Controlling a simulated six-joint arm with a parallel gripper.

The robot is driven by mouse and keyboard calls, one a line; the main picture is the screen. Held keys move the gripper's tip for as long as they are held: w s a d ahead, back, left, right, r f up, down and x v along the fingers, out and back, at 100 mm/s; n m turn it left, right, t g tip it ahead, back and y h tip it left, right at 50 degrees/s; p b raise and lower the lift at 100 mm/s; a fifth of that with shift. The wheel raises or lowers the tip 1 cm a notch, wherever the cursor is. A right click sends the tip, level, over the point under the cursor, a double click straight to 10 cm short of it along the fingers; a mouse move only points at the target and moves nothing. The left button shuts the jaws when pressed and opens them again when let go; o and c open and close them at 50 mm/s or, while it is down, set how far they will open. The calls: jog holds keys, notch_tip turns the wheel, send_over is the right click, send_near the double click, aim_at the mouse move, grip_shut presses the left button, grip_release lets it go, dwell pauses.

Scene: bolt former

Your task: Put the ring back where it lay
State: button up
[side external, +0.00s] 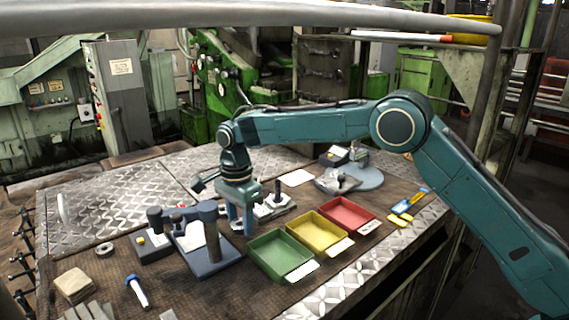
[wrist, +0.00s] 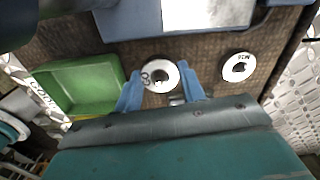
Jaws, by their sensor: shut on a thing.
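My gripper (side external: 240,226) points down between the blue-grey fixture and the green tray in the side view. In the wrist view its blue fingers (wrist: 161,92) are shut on a pale metal ring (wrist: 150,66) with dark lettering, held with its face to the camera. I cannot make out this ring in the side view, nor tell its exact height over the mat. A second lettered ring (wrist: 238,67) lies on the brown mat, apart from the gripper; a ring (side external: 104,249) also lies left of the fixture in the side view.
The blue-grey fixture (side external: 213,262) with a post stands just left of my gripper. Green (side external: 281,269), yellow (side external: 316,241) and red (side external: 346,222) trays stand to the right. A blue-and-white tool (side external: 138,291) and wooden blocks (side external: 75,284) lie at front left. Bare mat surrounds the loose ring.

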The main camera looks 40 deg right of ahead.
jog(key=shift+f, duration=0.4)
jog(key=shift+f, duration=0.6)
jog(key=o, duration=1)
notch_tip(320, 180, up, 13)
dwell(0.3)
jog(key=shift+r, duration=0.1)
dwell(0.4)
